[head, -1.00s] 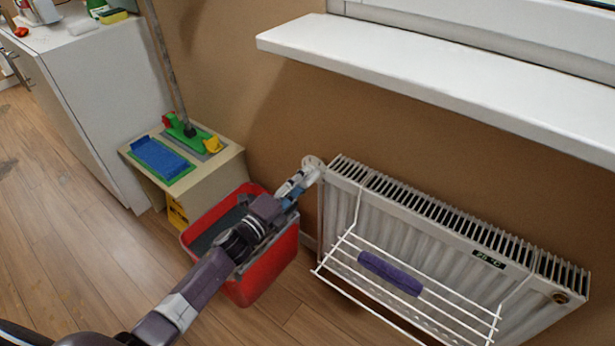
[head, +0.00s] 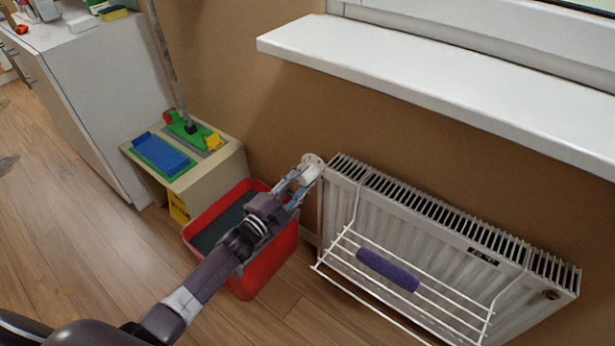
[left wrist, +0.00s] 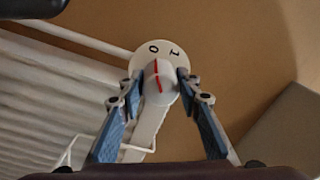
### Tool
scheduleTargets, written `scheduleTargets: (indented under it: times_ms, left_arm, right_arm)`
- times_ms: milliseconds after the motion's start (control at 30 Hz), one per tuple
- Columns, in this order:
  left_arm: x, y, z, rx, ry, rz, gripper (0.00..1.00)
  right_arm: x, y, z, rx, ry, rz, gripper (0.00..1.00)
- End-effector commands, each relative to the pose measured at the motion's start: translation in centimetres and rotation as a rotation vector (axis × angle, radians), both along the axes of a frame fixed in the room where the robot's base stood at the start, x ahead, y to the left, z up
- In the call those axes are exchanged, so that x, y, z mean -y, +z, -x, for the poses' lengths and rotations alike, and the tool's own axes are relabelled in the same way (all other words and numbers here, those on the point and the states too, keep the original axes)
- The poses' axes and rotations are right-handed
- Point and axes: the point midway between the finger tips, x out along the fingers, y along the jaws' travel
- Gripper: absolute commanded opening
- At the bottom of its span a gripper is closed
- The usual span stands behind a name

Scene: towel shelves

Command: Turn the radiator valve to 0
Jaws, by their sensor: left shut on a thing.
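The white radiator valve (head: 312,172) is at the upper left corner of the white radiator (head: 345,205). In the left wrist view the valve knob (left wrist: 158,84) carries a red line, and its round disc (left wrist: 160,54) shows the marks 0 and 1. The red line points up between the two marks, closer to the 0. My left gripper (head: 309,171) reaches the valve from the front left. In the left wrist view its two blue-padded fingers (left wrist: 158,92) are shut on the knob, one on each side. My right gripper is not in view.
A wire rack with a purple roll (head: 388,269) hangs on the radiator front. A red bin (head: 268,272) stands under my left arm. A white sill (head: 430,85) juts out above.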

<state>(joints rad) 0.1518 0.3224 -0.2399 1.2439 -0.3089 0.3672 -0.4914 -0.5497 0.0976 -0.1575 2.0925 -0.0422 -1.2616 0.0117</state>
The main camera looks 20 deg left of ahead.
Motion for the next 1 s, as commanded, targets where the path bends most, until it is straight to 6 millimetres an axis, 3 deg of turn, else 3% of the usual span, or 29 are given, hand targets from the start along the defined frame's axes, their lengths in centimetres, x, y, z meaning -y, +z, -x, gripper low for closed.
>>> scheduleTargets:
  times_ms: [133,367,400,533,833,1000]
  left_arm:
    - [0.7,0.3,0.1,0.006,-0.013,0.01,0.07]
    - [0.7,0.2,0.1,0.005,-0.013,0.009,0.07]
    - [0.7,0.2,0.2,0.005,-0.012,0.009,0.35]
    - [0.5,0.1,0.1,0.003,-0.009,0.007,0.49]
    - [0.2,0.0,0.2,0.0,-0.004,0.005,0.49]
    - [-0.4,-0.2,1.7,-0.002,-0.004,0.004,0.49]
  right_arm:
    - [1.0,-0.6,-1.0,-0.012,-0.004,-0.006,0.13]
    - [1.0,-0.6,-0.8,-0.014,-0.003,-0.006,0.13]
    - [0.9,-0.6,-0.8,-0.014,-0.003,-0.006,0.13]
    - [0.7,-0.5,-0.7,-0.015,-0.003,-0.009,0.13]
    - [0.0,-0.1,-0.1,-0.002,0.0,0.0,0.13]
    - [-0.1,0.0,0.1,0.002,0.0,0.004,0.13]
